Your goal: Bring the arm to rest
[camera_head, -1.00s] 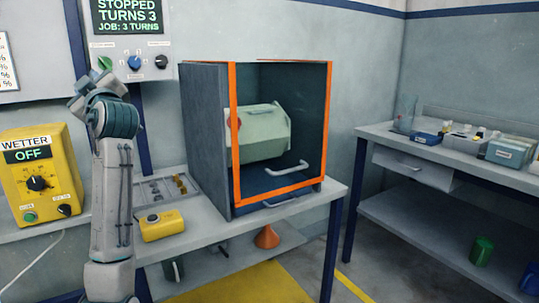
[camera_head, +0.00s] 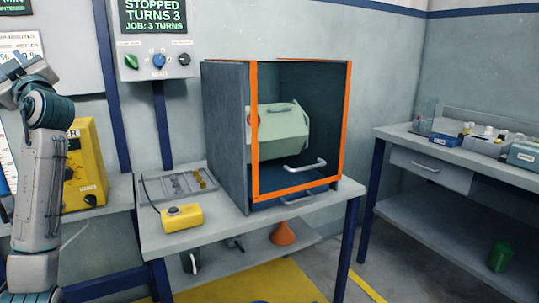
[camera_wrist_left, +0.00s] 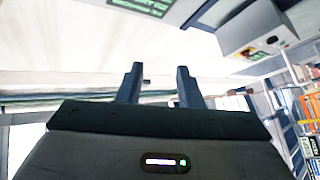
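My left arm (camera_head: 38,190) stands upright at the left edge of the head view, bent at its top in front of the wall. Its gripper cannot be made out in the head view. In the left wrist view my left gripper (camera_wrist_left: 159,70) has its two fingers apart with nothing between them. It points toward a pale wall, clear of any object. My right gripper is in neither view.
An orange-framed cabinet (camera_head: 254,130) holding a pale green barrel (camera_head: 280,130) stands on the middle bench. A yellow box (camera_head: 182,218) and grey tray (camera_head: 160,190) lie left of it. A yellow machine (camera_head: 88,165) is behind my arm. The control panel (camera_head: 157,60) reads STOPPED.

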